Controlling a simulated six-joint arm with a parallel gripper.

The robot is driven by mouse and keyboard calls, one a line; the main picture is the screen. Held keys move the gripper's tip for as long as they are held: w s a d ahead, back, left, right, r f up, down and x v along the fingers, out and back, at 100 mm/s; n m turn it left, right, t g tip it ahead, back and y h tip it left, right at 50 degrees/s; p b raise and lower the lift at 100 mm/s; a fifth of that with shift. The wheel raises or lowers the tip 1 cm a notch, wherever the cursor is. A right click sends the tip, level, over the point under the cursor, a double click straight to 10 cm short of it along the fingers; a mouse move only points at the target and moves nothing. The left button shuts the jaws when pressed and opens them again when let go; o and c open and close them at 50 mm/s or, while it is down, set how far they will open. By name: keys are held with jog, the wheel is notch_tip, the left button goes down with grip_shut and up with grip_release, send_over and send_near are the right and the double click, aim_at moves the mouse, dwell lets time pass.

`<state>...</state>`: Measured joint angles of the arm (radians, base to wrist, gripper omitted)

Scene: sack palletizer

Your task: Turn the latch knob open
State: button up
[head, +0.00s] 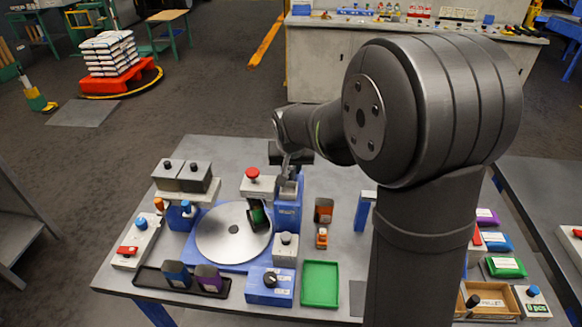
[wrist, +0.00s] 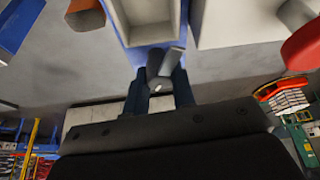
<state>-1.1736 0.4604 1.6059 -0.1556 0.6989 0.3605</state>
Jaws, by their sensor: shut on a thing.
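The grey latch knob (wrist: 164,68) shows in the wrist view between the two dark fingers of my gripper (wrist: 160,88). My gripper is shut on it. The knob lies at the edge of a blue housing with a pale open recess (wrist: 150,18). In the head view my gripper (head: 290,163) is at the top of the blue post (head: 287,212), just behind the round disc. The knob itself is mostly hidden there by my gripper and wrist, so I cannot tell how far it is turned.
A red button (head: 252,173) on a pale block stands just left of my gripper. A grey disc (head: 228,235) lies on a blue base. A green tray (head: 320,284) and an orange part (head: 322,237) sit to the right. Bare table (head: 345,215) shows beyond the orange part.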

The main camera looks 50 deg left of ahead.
jog(key=m+h, duration=0.1)
jog(key=m, duration=0.1)
jog(key=m+t, duration=0.1)
jog(key=m, duration=0.2)
jog(key=shift+m+h, duration=0.3)
jog(key=shift+h, duration=0.1)
jog(key=m+h, duration=0.1)
jog(key=m, duration=0.3)
jog(key=shift+m+t+h, duration=0.3)
jog(key=shift+m+h, duration=0.1)
jog(key=shift+s, duration=0.1)
jog(key=o, duration=1)
jog(key=v, duration=1.7)
jog(key=shift+s+a+r, duration=0.1)
jog(key=shift+r, duration=0.05)
